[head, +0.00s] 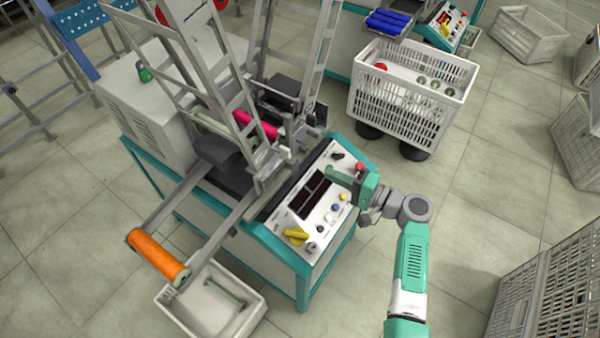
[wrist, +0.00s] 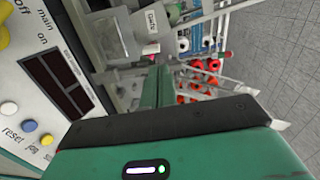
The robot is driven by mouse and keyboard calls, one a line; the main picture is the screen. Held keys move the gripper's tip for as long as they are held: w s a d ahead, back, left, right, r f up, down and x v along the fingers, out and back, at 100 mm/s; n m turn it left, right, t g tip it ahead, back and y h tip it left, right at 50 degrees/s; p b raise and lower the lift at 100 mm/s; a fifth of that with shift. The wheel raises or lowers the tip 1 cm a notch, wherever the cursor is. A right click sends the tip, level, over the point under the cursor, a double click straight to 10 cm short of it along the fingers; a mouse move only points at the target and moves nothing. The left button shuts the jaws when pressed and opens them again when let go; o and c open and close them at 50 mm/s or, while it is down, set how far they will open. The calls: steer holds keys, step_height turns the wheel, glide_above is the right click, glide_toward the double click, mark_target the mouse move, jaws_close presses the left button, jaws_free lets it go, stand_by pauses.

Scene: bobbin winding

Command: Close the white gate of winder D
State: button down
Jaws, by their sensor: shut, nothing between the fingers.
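The winder (head: 285,215) with a teal frame stands in the middle of the head view, its sloped control panel (head: 318,212) facing right. No letter naming it can be read. A small pale plate (head: 283,153) beside the roller mechanism may be the white gate; I cannot tell for sure, nor whether it stands open. Pale plates also show at the top of the wrist view (wrist: 112,38). My gripper (head: 331,172) is over the far part of the panel, right of that mechanism. Its teal fingers (wrist: 156,88) are shut and empty.
An orange bobbin (head: 158,256) sits across two arms at the front left, above a white bin (head: 205,308). A magenta bobbin (head: 256,125) lies in the mechanism. Yellow knobs (head: 296,237) and buttons stick up from the panel. A white crate (head: 410,100) stands behind right.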

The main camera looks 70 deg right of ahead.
steer(key=s+f, duration=0.1)
steer(key=s+f+m, duration=0.1)
steer(key=shift+s+d+f+h, duration=0.25)
steer(key=shift+s+d+h, duration=0.05)
steer(key=shift+d, duration=0.05)
steer(key=shift+w, duration=0.1)
steer(key=b, duration=0.3)
glide_toward(280, 150)
steer(key=x, duration=0.4)
steer(key=shift+d+f, duration=0.25)
steer(key=shift+d, duration=0.2)
steer(key=b+x, duration=0.2)
steer(key=shift+w, duration=0.25)
